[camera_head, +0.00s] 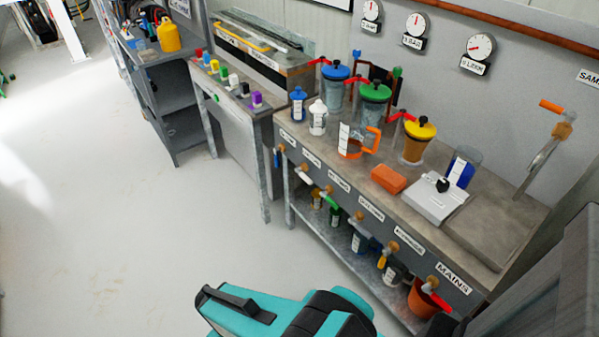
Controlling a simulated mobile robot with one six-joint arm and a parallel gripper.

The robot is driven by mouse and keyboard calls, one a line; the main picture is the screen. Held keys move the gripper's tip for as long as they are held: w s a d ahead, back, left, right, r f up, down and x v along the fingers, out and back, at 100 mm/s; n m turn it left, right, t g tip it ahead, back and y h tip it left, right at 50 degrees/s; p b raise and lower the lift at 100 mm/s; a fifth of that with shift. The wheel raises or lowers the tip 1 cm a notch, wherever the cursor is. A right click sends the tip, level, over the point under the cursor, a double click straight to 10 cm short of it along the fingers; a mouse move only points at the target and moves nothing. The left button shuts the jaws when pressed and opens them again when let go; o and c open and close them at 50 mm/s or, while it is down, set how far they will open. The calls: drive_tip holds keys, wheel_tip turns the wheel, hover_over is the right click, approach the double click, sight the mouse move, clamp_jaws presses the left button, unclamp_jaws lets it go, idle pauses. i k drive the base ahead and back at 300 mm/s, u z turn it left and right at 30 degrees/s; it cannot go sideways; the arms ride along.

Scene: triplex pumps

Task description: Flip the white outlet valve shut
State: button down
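Several small brass outlet valves with coloured handles run along the front panel of the grey workbench (350,195). A white handle (303,178) slants down to the right near the left end, between the blue handle (276,158) and the green handle (331,202). The labels are too small to tell which is the outlet valve. My teal arm shows at the bottom middle, apart from the bench. My gripper's fingertips are not in view.
Bottles and pots stand on the lower shelf under the valves. A red handle (437,299) slants at the MAINS end. The bench top holds blue, green and yellow-lidded jars, an orange block (388,179) and a scale (435,200). The floor (130,240) at left is clear.

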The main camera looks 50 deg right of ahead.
sight(306, 178)
drive_tip(key=z, duration=0.1)
drive_tip(key=i, duration=0.95)
drive_tip(key=u, duration=0.05)
